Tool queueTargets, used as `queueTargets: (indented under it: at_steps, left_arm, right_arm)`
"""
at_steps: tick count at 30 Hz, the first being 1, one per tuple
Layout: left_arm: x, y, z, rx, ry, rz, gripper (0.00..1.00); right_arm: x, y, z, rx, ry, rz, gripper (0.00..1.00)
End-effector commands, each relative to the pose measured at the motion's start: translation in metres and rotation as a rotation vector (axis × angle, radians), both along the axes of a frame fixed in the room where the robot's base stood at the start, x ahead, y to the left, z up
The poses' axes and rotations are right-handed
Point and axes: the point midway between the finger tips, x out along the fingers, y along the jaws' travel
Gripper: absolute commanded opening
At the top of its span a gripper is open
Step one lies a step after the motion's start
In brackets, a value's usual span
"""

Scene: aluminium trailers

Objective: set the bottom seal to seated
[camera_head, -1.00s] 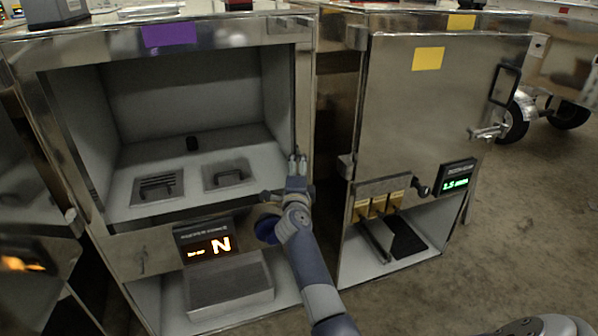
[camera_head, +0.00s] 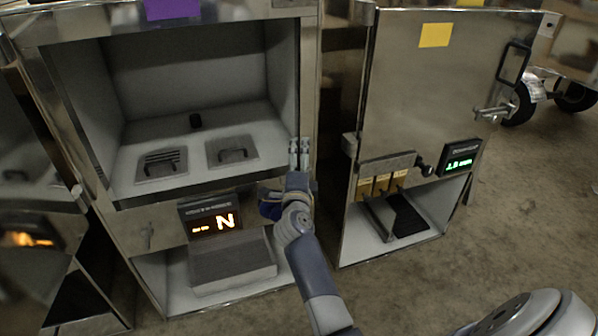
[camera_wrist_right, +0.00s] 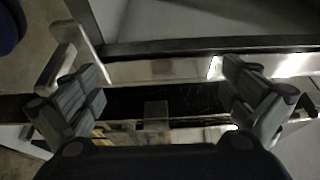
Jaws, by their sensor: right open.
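The open metal cabinet (camera_head: 160,212) with a purple label (camera_head: 172,8) stands at the left of the head view. A lit panel (camera_head: 211,222) on its front shows dashes and an N. My right gripper (camera_head: 300,147) is open and empty, pointing up in front of its right post. In the right wrist view the open fingers (camera_wrist_right: 160,100) stand either side of a shiny metal frame with a dark strip (camera_wrist_right: 180,98). I cannot tell whether this strip is the bottom seal, or whether the fingers touch it; no seal is clearly identifiable. My left gripper is not in view.
A second cabinet has a closed door (camera_head: 435,85), a latch handle (camera_head: 494,112), yellow blocks (camera_head: 382,186) and a green display (camera_head: 459,162). Two handled plates (camera_head: 162,164) lie inside the left cabinet. Carpeted floor (camera_head: 540,210) is free at the right.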

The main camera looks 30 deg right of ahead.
Motion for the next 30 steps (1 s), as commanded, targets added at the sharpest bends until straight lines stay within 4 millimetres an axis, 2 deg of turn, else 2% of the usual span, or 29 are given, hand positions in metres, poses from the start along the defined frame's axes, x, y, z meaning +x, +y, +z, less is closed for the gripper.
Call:
queueTargets:
  at_steps: [3, 9, 27, 30]
  left_arm:
    - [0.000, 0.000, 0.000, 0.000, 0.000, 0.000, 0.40]
    - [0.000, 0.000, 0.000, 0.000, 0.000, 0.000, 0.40]
    - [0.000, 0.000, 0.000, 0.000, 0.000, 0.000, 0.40]
    - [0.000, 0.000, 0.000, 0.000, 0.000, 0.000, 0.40]
  right_arm:
    - [-0.019, 0.014, -0.001, 0.001, 0.000, 0.001, 1.00]
    - [-0.037, 0.027, 0.000, 0.001, 0.001, 0.000, 1.00]
    - [-0.040, 0.030, 0.000, -0.001, 0.000, 0.001, 1.00]
    - [-0.042, 0.033, 0.007, -0.036, -0.016, 0.019, 1.00]
